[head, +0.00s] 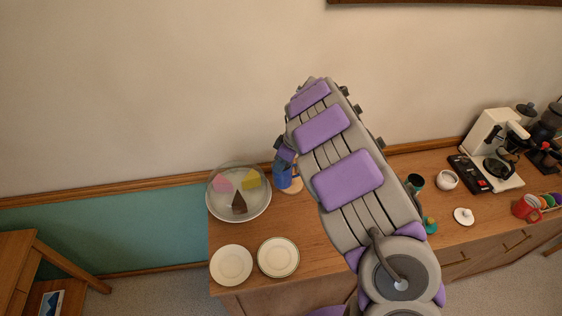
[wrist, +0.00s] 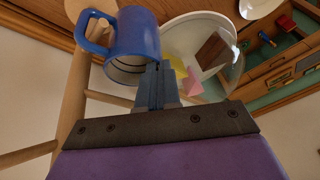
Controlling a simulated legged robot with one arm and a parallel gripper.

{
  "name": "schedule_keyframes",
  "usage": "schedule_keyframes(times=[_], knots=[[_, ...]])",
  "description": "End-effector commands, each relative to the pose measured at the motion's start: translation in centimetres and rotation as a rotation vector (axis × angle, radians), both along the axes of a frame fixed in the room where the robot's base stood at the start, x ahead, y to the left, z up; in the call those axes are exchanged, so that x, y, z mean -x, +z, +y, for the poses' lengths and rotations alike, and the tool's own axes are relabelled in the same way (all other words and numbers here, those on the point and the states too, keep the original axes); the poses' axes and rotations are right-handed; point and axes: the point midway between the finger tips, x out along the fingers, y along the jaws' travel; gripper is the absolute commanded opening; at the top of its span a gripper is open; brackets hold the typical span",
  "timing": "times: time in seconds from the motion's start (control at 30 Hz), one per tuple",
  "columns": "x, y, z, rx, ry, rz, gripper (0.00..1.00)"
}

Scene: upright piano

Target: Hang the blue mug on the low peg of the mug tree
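The blue mug (wrist: 138,35) is large in the wrist view, its open mouth towards my gripper. My gripper (wrist: 158,68) has its fingers close together at the mug's rim and appears shut on its wall. The wooden mug tree (wrist: 72,105) stands left of the mug in that view, with pegs sticking out. The mug's handle lies over pale wood near the tree; I cannot tell whether a peg passes through it. In the head view the mug (head: 284,179) shows partly beside my arm, above the tree's pale round base (head: 292,188). My arm hides most of the tree there.
A covered cake plate (head: 255,207) stands left of the mug, close to it. Two white plates (head: 231,265) (head: 278,257) lie at the cabinet's front left. To the right are a dark teal cup (head: 415,181), a white bowl (head: 447,180), a coffee maker (head: 492,150) and a red mug (head: 525,208).

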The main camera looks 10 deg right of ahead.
Motion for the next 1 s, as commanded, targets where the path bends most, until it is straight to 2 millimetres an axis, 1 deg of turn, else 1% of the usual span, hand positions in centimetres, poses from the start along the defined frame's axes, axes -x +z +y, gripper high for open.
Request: schedule_keyframes(times=[0.5,1.0], knots=[[-0.42,-0.45,0.04,0.0,0.0,-0.003,0.0],[-0.43,-0.66,0.06,0.0,0.0,-0.002,0.0]])
